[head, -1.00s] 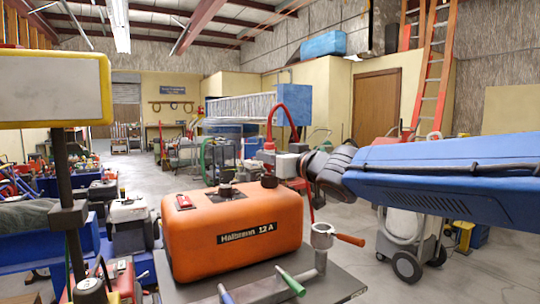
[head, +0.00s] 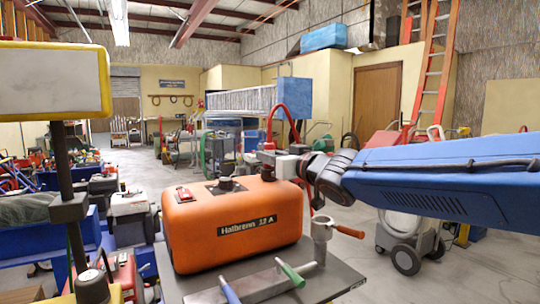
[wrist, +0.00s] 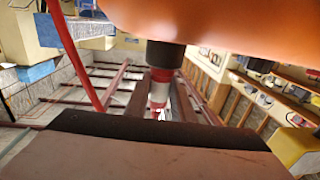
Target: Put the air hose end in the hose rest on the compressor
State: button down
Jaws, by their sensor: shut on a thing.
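My gripper (head: 270,158) is above the right end of the orange compressor (head: 232,222), shut on the red and white air hose end (wrist: 158,92). The red hose (head: 281,107) loops up from it; it also shows in the wrist view (wrist: 77,55). The wrist view appears upside down, with the compressor (wrist: 220,18) along its top and a black cap (wrist: 165,54) overlapping the hose end. I cannot tell whether they touch. A grey upright cup with an orange lever (head: 321,230), which looks like the hose rest, stands at the compressor's right, apart from my gripper.
A black knob (head: 227,184) and a red switch (head: 184,194) sit on the compressor. Green (head: 291,275) and blue (head: 229,290) grips project in front. A yellow-framed panel (head: 52,82) on a post stands at left.

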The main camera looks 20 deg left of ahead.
jog(key=shift+f, duration=0.1)
jog(key=c, duration=1.4)
grip_release()
jog(key=shift+c, duration=0.2)
jog(key=shift+d, duration=0.1)
